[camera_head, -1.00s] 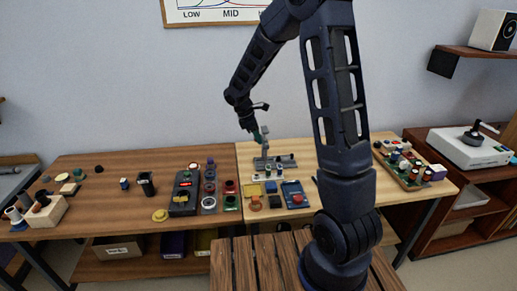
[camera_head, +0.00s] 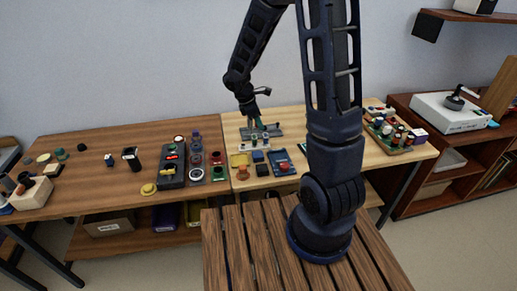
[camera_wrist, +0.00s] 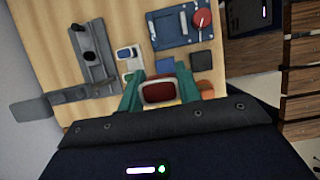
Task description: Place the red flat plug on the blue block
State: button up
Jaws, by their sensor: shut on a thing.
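My gripper (camera_wrist: 159,88) has teal fingers, shut on the red flat plug (camera_wrist: 158,93) in the wrist view. In the head view my gripper (camera_head: 259,124) is over the back of the light wood table, and the plug cannot be made out there. The blue block (camera_wrist: 165,66) shows as a small square just beyond the plug in the wrist view, with nothing seen on it. In the head view the blue block (camera_head: 258,157) sits near the table's front, between a yellow piece and a blue tray. The height of the plug over the table is unclear.
A grey metal fixture (camera_wrist: 93,54) stands at the left in the wrist view. A blue tray with a red knob (camera_wrist: 183,27) and a dark block (camera_wrist: 202,60) are close by. A yellow piece (camera_head: 239,160) lies left of the blue block in the head view.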

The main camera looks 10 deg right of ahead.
notch_tip(320, 180, down, 14)
jog(key=shift+r, duration=0.15)
dwell(0.5)
jog(key=shift+f, duration=0.2)
jog(key=o, duration=1)
jog(key=shift+r, duration=0.1)
jog(key=v, duration=1.2)
notch_tip(320, 180, up, 10)
jog(key=m, duration=0.5)
send_over(262, 153)
jog(key=s+a, duration=0.1)
jog(key=s, duration=0.2)
jog(key=s+d+r+m+t+y, duration=0.1)
jog(key=s+d+r+m, duration=0.2)
jog(key=s+r+m, duration=0.1)
jog(key=s+d+r+m+t+y, duration=0.2)
jog(key=s+d+r+m, duration=0.1)
jog(key=s+r, duration=0.4)
jog(key=s+d+r+m+t+y, duration=0.1)
jog(key=s+d+r+m, duration=0.2)
jog(key=s+r+m, duration=0.2)
jog(key=shift+s+r+m+t, duration=0.25)
jog(key=shift+s+m, duration=0.25)
jog(key=shift+s, duration=0.35)
